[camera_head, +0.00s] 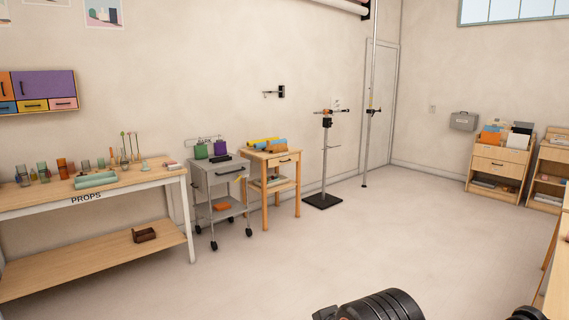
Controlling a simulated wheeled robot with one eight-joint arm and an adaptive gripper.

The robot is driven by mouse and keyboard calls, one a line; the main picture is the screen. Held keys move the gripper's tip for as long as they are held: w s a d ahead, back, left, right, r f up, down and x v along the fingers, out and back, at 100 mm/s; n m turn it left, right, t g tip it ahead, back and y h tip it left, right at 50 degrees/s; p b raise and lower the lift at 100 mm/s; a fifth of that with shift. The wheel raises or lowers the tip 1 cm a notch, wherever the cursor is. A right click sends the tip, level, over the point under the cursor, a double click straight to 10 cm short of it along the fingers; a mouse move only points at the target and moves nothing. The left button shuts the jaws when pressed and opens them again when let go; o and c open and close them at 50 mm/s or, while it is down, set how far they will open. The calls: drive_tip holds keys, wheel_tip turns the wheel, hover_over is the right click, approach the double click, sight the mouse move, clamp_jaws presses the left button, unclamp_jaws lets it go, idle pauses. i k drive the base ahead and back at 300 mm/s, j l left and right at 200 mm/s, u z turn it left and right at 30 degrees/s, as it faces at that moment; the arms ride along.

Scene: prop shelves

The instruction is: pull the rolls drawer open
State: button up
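A small wooden table (294,190) stands against the back wall, left of centre, with yellow, blue and orange rolls (268,144) on top. Under its top is a drawer (284,160) with a dark handle; the front looks flush, so it appears shut. No label naming it as the rolls drawer can be read; the rolls lie on the table above it. Black ribbed parts of my arm show at the bottom edge, far from the table. My gripper's fingers are not in view.
A grey wheeled cart (220,193) with its own drawer stands close on the table's left. A black-based stand (323,201) is to its right. A long props bench (90,195) is at left, wooden cabinets (497,165) at right. The floor between is clear.

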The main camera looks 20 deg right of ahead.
sight(276, 161)
drive_tip(key=i+l+z, duration=0.35)
drive_tip(key=i, duration=0.15)
drive_tip(key=i+l+z, duration=0.2)
drive_tip(key=i+z, duration=0.15)
drive_tip(key=i, duration=0.15)
drive_tip(key=i+z, duration=0.35)
drive_tip(key=i, duration=2.25)
drive_tip(key=i+u, duration=0.15)
drive_tip(key=i, duration=0.3)
drive_tip(key=i+l+u, duration=0.1)
drive_tip(key=i, duration=0.35)
drive_tip(key=i+l+u, duration=0.15)
drive_tip(key=i, duration=0.3)
drive_tip(key=i+l+u, duration=0.15)
drive_tip(key=i+l, duration=0.15)
drive_tip(key=i+l+u, duration=0.15)
drive_tip(key=i, duration=0.4)
drive_tip(key=i+l+u, duration=0.45)
drive_tip(key=i+l, duration=0.15)
